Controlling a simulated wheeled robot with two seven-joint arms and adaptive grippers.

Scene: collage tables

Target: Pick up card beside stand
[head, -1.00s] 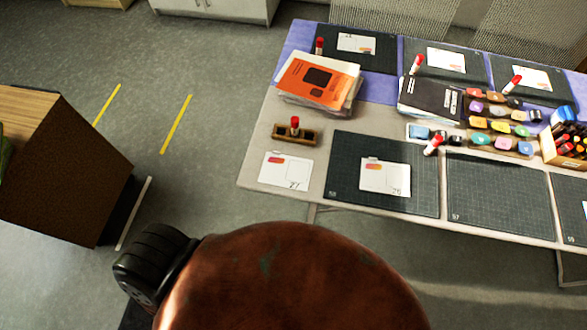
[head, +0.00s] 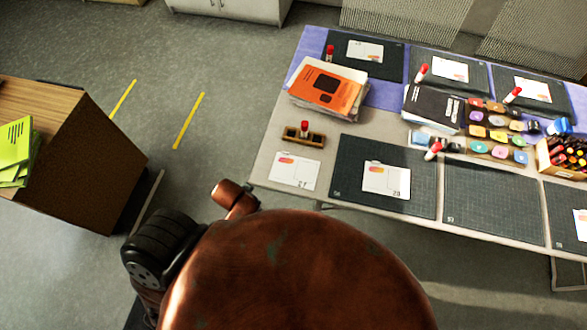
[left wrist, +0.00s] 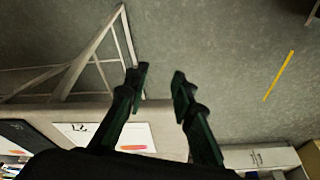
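The white card (head: 294,171) with a coloured patch and a handwritten 27 lies flat on the table's front left corner. It is just in front of the small wooden stand (head: 303,138), which holds a red-capped stick. In the left wrist view the card (left wrist: 133,137) shows partly behind the left finger. My left gripper (left wrist: 159,78) is open and empty, with its fingertips over the floor and table edge area, apart from the card. The left gripper is hidden in the head view; only a copper arm part shows there. My right gripper is in neither view.
Right of the card is a dark cutting mat (head: 385,207) with another card (head: 386,179). Behind the stand is a book stack with an orange cover (head: 328,86). A wooden cabinet (head: 75,170) with green booklets (head: 14,146) stands left.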

